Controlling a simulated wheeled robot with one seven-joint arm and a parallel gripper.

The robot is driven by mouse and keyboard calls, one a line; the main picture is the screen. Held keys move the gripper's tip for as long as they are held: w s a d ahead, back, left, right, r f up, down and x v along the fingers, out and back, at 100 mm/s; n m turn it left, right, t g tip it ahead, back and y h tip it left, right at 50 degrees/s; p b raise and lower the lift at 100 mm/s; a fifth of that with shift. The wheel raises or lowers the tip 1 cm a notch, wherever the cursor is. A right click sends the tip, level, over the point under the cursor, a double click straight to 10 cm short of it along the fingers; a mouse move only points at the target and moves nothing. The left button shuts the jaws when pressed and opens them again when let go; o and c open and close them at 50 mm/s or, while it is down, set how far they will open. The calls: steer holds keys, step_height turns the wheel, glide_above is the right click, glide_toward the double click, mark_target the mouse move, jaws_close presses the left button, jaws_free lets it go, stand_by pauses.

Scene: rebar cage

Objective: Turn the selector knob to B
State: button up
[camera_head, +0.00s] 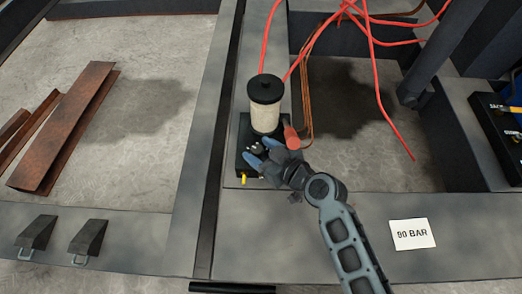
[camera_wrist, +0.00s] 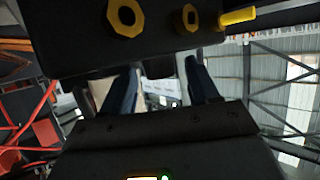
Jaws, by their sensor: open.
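A small black box (camera_head: 244,168) sits on the grey steel beam, with yellow fittings on its near edge. A small dark piece with a light mark, perhaps the selector knob (camera_head: 257,148), shows on top, between my fingertips. Its letters and pointer cannot be read. My gripper (camera_head: 259,153) reaches in from the lower right, its two blue-grey fingers apart around that spot. Contact cannot be told. In the wrist view the box (camera_wrist: 75,45) fills the top, with yellow fittings (camera_wrist: 126,17); the fingers of my gripper (camera_wrist: 162,85) are spread, and the knob is hidden.
A cream canister (camera_head: 265,116) with a black lid stands just behind, with a red-orange handle (camera_head: 291,136) right beside my gripper. Red hoses (camera_head: 330,22) hang behind. A "90 BAR" card (camera_head: 412,234) lies at right. Two dark wedges (camera_head: 88,237) sit at lower left.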

steer(key=c, duration=1)
